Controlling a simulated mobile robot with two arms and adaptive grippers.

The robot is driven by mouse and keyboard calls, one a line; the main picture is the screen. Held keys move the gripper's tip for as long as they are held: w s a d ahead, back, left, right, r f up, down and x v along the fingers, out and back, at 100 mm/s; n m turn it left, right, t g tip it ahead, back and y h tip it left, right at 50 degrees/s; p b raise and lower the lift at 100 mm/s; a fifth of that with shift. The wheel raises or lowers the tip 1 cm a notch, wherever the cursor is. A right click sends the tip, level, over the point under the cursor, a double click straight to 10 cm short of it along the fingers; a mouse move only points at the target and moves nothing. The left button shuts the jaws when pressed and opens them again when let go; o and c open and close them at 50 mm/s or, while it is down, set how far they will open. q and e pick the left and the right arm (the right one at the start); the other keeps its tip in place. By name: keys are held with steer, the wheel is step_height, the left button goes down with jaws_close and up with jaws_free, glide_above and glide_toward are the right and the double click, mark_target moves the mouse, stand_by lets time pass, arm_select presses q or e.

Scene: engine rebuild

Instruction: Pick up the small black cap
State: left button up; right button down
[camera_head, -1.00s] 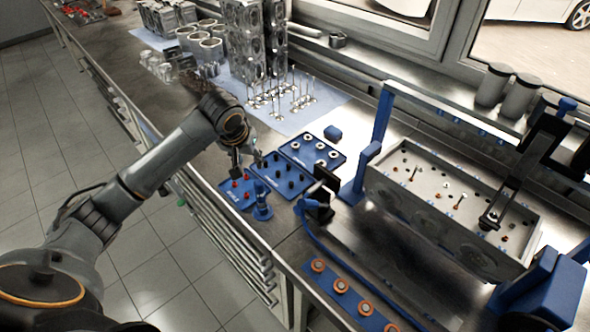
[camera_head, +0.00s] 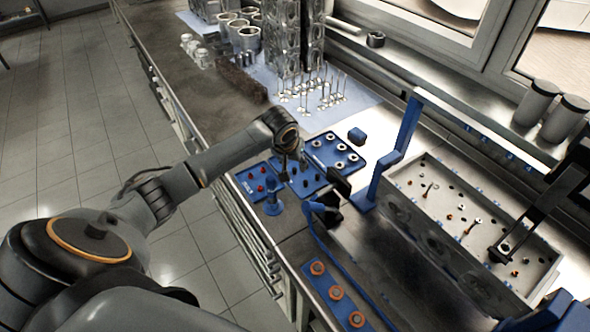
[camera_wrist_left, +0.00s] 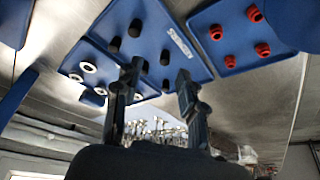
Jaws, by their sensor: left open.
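Several small black caps (camera_head: 306,183) stand on the middle blue tray (camera_head: 310,191) in the head view. In the left wrist view, black caps (camera_wrist_left: 135,28) stand on the blue tray (camera_wrist_left: 182,14), seen at a steep angle. My left gripper (camera_head: 291,168) is over this tray, pointing down. In the left wrist view, the left gripper (camera_wrist_left: 157,82) has its fingers apart, with black caps visible between and beside them. No cap is held. The exact gap between fingertips and the nearest cap cannot be told.
A blue tray with red caps (camera_head: 262,188) lies left of the black caps; a tray with pale rings (camera_head: 340,147) lies behind. A blue upright tool (camera_head: 272,197) stands in front. Valves (camera_head: 325,95) stand behind. The engine block (camera_head: 470,215) and blue frame (camera_head: 398,150) are right.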

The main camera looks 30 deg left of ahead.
mark_target(294, 169)
arm_select(q)
steer(key=x, duration=0.2)
steer(key=a+p+x, duration=0.1)
steer(key=x, duration=0.1)
steer(key=shift+w+f+p, duration=0.1)
steer(key=shift+w+p, duration=0.1)
steer(key=shift+p, duration=0.1)
steer(key=shift+w+f, duration=0.15)
steer(key=shift+f, duration=0.15)
arm_select(e)
steer(key=shift+w+d+r, duration=0.25)
steer(key=shift+d+r, duration=0.05)
steer(key=shift+r, duration=0.15)
steer(key=shift+w+d+r, duration=0.25)
steer(key=shift+d+r, duration=0.05)
steer(key=shift+r, duration=0.15)
arm_select(q)
steer(key=shift+c, duration=0.2)
steer(key=c, duration=0.7)
steer(key=shift+c, duration=0.5)
arm_select(e)
steer(key=shift+s+a, duration=0.15)
steer(key=shift+a, duration=0.4)
